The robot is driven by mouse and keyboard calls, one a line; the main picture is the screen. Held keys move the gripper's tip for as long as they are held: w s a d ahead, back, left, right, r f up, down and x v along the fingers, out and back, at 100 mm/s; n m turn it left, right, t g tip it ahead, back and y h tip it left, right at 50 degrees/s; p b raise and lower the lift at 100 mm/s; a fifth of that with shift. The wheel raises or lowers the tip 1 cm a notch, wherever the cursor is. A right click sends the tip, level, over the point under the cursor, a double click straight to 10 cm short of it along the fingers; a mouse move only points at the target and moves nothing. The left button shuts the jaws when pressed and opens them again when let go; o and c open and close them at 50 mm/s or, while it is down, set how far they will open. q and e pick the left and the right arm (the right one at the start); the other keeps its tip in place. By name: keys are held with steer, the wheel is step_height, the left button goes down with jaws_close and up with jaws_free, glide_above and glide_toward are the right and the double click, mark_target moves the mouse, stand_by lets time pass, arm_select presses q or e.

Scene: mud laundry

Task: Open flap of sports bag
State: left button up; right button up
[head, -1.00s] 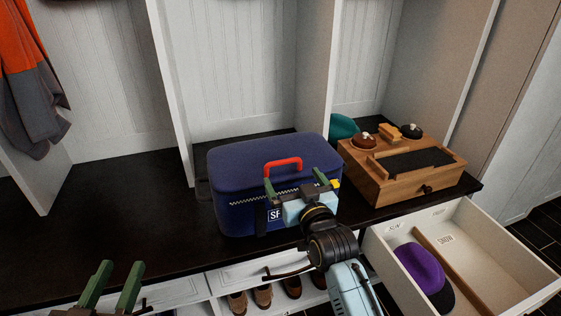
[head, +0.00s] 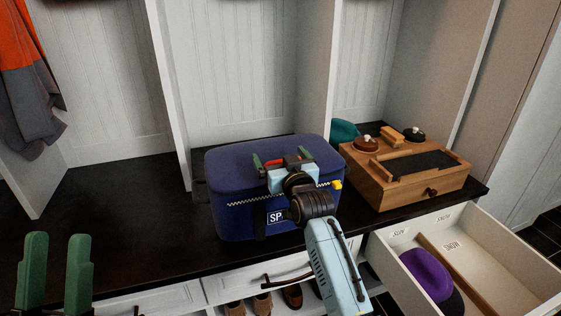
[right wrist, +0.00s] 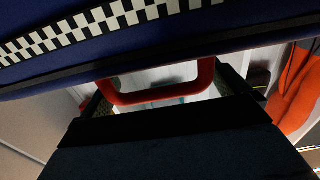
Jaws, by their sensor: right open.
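The blue sports bag (head: 235,190) stands upright on the dark bench, its flap closed along a checkered strip (head: 238,203). A yellow tab (head: 337,184) shows at the strip's right end. The red handle (head: 292,162) on the flap is mostly hidden behind my right gripper (head: 282,160). In the right wrist view the red handle (right wrist: 155,97) lies between the open fingers, with the checkered strip (right wrist: 110,18) above. I cannot tell whether the fingers touch it. My left gripper (head: 58,270) is open and empty at the lower left, away from the bag.
A wooden box (head: 400,175) with brushes stands right of the bag. An open white drawer (head: 510,265) holding a purple hat (head: 427,274) juts out at the right. White dividers (head: 170,90) stand behind. The bench (head: 110,220) left of the bag is clear.

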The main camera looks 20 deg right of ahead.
steer(key=shift+w, duration=0.1)
steer(key=shift+c, duration=0.4)
steer(key=c, duration=1)
